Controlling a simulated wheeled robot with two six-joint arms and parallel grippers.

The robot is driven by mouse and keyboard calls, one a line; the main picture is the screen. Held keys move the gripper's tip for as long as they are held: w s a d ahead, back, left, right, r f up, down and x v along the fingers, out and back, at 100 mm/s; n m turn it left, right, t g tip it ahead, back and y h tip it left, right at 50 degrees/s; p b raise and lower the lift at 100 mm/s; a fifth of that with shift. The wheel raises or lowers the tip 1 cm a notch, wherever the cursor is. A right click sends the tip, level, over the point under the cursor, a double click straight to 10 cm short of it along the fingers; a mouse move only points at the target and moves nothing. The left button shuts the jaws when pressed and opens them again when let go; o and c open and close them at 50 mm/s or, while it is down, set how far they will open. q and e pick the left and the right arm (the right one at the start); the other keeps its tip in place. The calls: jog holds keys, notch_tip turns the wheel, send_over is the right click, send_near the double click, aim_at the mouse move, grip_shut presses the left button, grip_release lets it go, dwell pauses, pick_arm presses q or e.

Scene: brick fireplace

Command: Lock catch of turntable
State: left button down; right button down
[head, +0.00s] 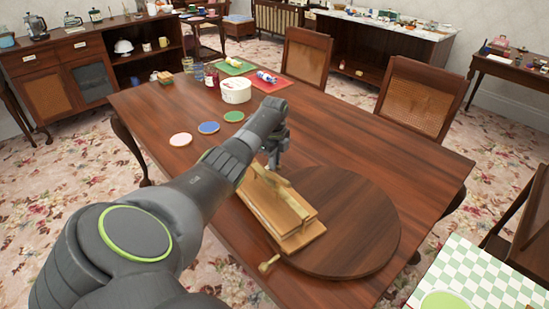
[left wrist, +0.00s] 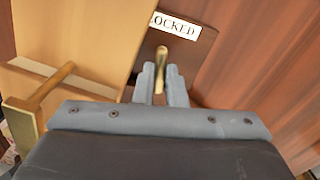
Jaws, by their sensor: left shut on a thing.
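The turntable (head: 355,225) is a round dark wooden disc at the near end of the dining table. A light wooden box-like piece (head: 300,236) with a brass bar lies across its left part. My left gripper (head: 277,160) reaches to the far left side of the turntable, beside this piece. In the left wrist view its fingers (left wrist: 161,82) are shut on the brass catch knob (left wrist: 161,56). A white plate reading "LOCKED" (left wrist: 180,25), its first letter partly cut off, lies just beyond the knob. The knob is hidden behind my gripper in the head view.
A brass knob (head: 268,263) sticks out near the table's front edge. Three coasters (head: 208,127), a white round tin (head: 235,90) and jars stand farther back on the dining table (head: 330,130). Chairs (head: 418,98) line its far side. The table's right part is clear.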

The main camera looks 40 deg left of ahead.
pick_arm(q)
jog(key=shift+r+m, duration=0.1)
jog(key=shift+m, duration=1)
jog(key=c, duration=1.5)
grip_release()
